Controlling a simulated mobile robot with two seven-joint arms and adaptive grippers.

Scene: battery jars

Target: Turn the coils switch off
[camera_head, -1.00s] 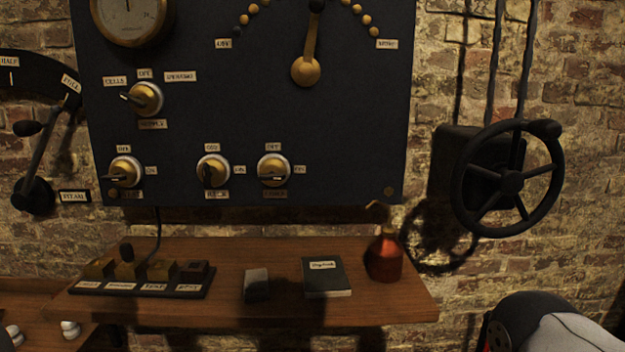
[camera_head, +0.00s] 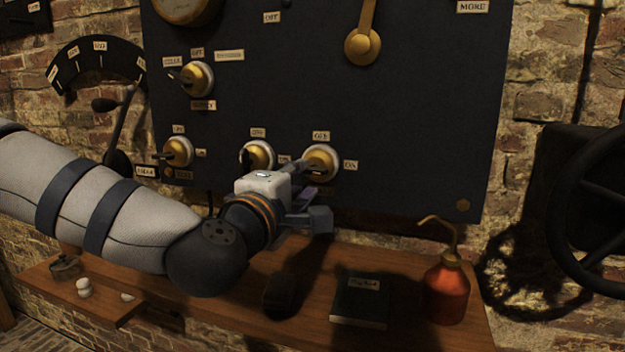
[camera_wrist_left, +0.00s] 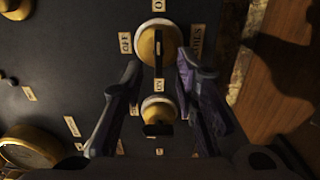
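The coils switch (camera_head: 320,163) is the rightmost of the lower row on the dark panel, a brass knob on a white ring with a dark lever. OFF is above it and ON at its right. The lever lies about level, along the ON side. In the left wrist view the coils switch (camera_wrist_left: 158,45) shows turned, with OFF at left and COILS at right. My left gripper (camera_head: 308,205) is just below and in front of it. In the wrist view its fingers (camera_wrist_left: 160,72) are open, one to each side of the lever; contact cannot be told. My right gripper is out of view.
The middle switch (camera_head: 257,155) is close at left, partly behind my gripper. Another switch (camera_head: 178,152) is farther left. Below, a wooden shelf (camera_head: 415,335) holds a dark book (camera_head: 360,303) and a red oil can (camera_head: 446,290). A handwheel (camera_head: 590,215) is at right.

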